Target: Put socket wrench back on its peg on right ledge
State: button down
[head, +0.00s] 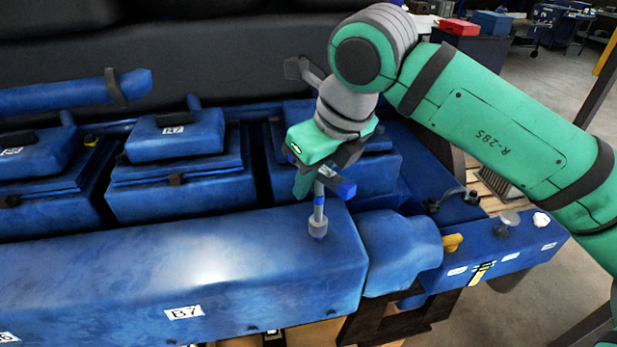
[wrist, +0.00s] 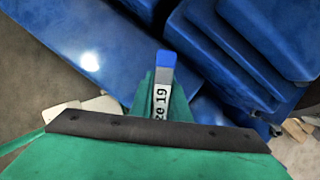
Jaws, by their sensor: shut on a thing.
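My gripper (head: 316,176) is shut on the socket wrench (head: 318,215). It holds the wrench above the near blue engine cover, toward its right end. The wrench's grey shaft hangs down with a socket at the bottom, and a blue end sticks out to the right of the fingers. The right ledge (head: 525,248) is blue with several white labels and a yellow-black mark, to the right of and apart from my gripper. I cannot clearly make out the wrench's peg.
A grey round-topped piece (head: 508,219) and a white lump (head: 541,219) stand on the right ledge. A yellow piece (head: 452,243) sticks out left of it. Blue cylinder covers (head: 178,135) rise behind the near cover (head: 180,265). Open floor lies beyond the ledge.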

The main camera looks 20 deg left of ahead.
jog(key=shift+f, duration=0.85)
jog(key=c, duration=1)
grip_release()
jog(key=shift+c, duration=0.2)
jog(key=shift+r, duration=4.5)
